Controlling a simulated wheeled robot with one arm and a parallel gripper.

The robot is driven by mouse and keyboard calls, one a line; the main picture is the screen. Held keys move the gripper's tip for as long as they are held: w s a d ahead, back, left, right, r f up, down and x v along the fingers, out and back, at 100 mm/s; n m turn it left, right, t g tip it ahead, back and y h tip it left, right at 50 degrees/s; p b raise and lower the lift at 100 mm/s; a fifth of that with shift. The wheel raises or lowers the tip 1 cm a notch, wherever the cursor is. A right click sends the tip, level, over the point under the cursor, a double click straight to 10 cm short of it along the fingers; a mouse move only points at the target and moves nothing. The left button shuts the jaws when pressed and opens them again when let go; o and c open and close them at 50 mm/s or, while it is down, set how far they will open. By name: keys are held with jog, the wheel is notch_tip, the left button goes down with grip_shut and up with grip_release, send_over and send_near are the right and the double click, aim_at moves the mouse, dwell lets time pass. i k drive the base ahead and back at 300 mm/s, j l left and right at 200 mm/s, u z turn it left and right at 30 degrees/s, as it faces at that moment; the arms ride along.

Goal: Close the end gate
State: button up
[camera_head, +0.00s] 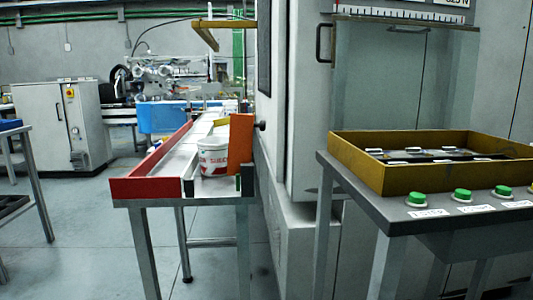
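The label magazine (146,187) is a long table-like channel with red side walls, standing on grey legs left of the middle. An orange panel (241,140) stands upright at its near right side; it looks like the end gate. The near end of the channel in front of the bucket looks uncovered, so the gate appears open, though its hinge is hard to make out. A white bucket (214,158) with red lettering stands in the channel just left of the orange panel. My gripper is not in view.
A grey machine cabinet (295,120) stands close along the magazine's right side. At right, a table holds a yellow-brown tray (375,177) and a panel with green buttons (416,198). Another table (35,170) is at far left. Grey floor (95,240) is clear left of the magazine.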

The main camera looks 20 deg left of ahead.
aim_at(242, 125)
jog(key=i+l+u, duration=0.2)
jog(key=u, duration=0.3)
jog(key=i+l+u, duration=0.1)
jog(key=l+u, duration=0.35)
jog(key=i+l+u, duration=0.1)
jog(key=l+u, duration=0.2)
jog(key=u, duration=0.2)
jog(key=l+u, duration=0.35)
jog(key=u, duration=0.15)
